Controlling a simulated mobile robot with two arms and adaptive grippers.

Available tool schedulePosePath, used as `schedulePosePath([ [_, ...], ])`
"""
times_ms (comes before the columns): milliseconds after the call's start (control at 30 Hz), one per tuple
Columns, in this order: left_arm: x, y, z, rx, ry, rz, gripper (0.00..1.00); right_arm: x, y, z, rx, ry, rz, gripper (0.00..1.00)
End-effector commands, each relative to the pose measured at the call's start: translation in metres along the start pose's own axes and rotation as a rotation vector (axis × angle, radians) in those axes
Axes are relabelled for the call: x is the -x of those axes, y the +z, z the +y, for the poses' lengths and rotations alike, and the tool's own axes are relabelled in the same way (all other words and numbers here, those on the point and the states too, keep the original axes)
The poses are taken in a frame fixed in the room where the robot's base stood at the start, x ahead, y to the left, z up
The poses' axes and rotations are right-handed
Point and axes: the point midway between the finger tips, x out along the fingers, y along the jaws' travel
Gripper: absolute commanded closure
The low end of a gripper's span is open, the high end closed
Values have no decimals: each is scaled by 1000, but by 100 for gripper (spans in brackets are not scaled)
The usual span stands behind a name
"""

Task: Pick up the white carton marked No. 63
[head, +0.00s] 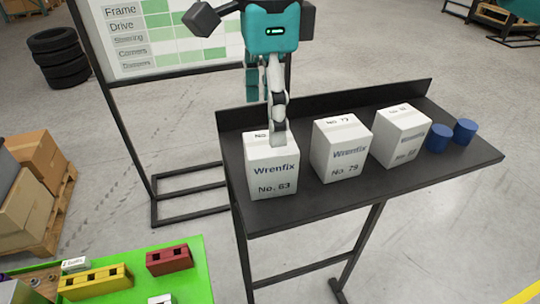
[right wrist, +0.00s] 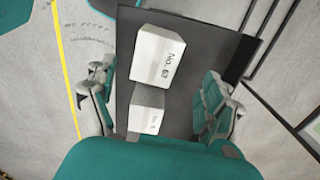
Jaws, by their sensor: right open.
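The white carton No. 63 (head: 273,178) stands upright at the left end of the dark table, with "Wrenfix" on its front. My right gripper (head: 278,138) comes down over its top, and its fingers hide part of the top's far edge. In the right wrist view the gripper's two fingers (right wrist: 158,95) are spread wide, with nothing held between them. A carton whose label reads No. 63 (right wrist: 153,52) shows ahead between the fingers. Whether a finger touches it I cannot tell. My left gripper is not in view.
Carton No. 79 (head: 340,150) stands just right of it on the table (head: 420,178), then another white carton (head: 402,136) and two blue cylinders (head: 437,138). The table has a raised back edge. A chart board (head: 165,60) stands behind.

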Motion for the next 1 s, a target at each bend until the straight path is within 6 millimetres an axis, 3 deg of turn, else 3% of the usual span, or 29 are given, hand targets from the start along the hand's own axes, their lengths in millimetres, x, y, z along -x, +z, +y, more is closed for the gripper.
schedulePosePath([
  [133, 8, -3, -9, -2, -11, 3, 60, -21, 0, 0, 0, 0, 0, 15],
  [300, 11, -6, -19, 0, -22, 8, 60, -32, 0, 1, 0, 0, -1, 15],
  [533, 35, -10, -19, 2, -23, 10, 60, -58, -3, 8, 1, 3, 0, 15],
  [700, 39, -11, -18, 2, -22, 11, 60, -80, -2, 6, -2, -1, -2, 15],
  [967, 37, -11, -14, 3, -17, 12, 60, -84, -2, 6, -2, -2, -3, 15],
  [1000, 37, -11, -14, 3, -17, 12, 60, -84, -2, 6, -2, -2, -3, 21],
])
